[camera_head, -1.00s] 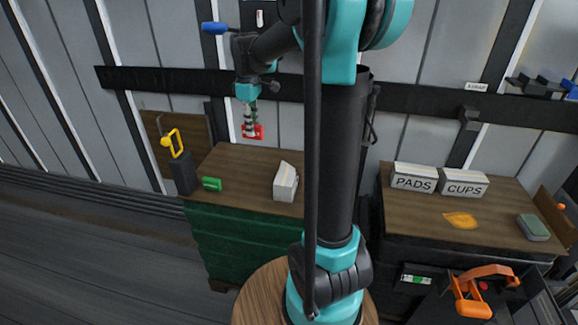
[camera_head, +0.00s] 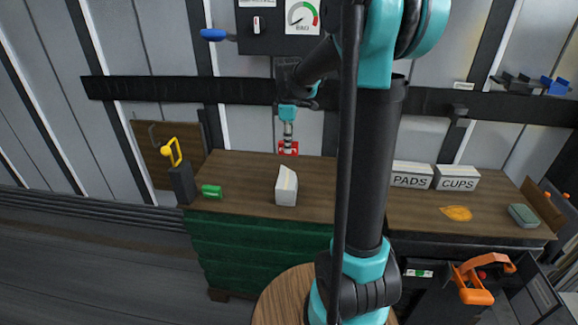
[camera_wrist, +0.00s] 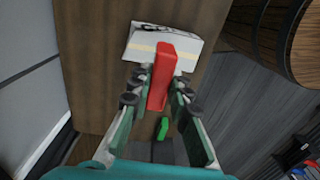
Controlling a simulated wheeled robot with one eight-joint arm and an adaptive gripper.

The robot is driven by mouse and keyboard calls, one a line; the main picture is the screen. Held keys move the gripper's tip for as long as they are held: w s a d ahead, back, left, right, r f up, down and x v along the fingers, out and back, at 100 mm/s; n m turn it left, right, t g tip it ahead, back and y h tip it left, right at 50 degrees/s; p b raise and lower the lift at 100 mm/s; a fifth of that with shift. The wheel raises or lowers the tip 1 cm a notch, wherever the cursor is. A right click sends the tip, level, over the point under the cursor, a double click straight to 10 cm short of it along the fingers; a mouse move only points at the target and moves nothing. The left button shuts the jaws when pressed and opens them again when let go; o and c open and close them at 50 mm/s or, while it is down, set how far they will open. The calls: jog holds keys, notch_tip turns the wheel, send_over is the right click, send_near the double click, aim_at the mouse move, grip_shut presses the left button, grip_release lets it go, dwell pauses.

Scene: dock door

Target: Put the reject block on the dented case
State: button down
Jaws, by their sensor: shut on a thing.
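The red block (camera_head: 289,153), which I take to be the reject block, is between the fingers of my gripper (camera_head: 288,144). My gripper is shut on it. In the wrist view the red block (camera_wrist: 164,72) sticks out past the fingertips and overlaps the white case. The dented case (camera_head: 286,188) is pale, with a slanted, uneven top, and stands on the left wooden worktop.
A green block (camera_head: 211,191) lies on the left worktop (camera_head: 245,178), near a dark holder with a yellow handle (camera_head: 172,152). PADS (camera_head: 411,176) and CUPS (camera_head: 456,178) boxes stand on the right worktop. A round wooden top (camera_head: 283,296) is in front.

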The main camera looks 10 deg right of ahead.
notch_tip(320, 180, down, 9)
dwell(0.4)
jog(key=c, duration=1.4)
grip_release()
jog(key=shift+f, duration=0.1)
notch_tip(320, 180, up, 12)
jog(key=s+d+f+m+t, duration=0.1)
jog(key=s+f+m, duration=0.3)
jog(key=s, duration=0.3)
jog(key=s+d+f+m+t, duration=0.1)
jog(key=s+f+m, duration=0.4)
jog(key=s, duration=0.3)
jog(key=s+d+f+m+t, duration=0.1)
jog(key=s+f+m, duration=0.3)
jog(key=s, duration=0.4)
jog(key=shift+d+f+m+t, duration=0.4)
jog(key=shift+m+t, duration=0.2)
jog(key=shift+m, duration=0.1)
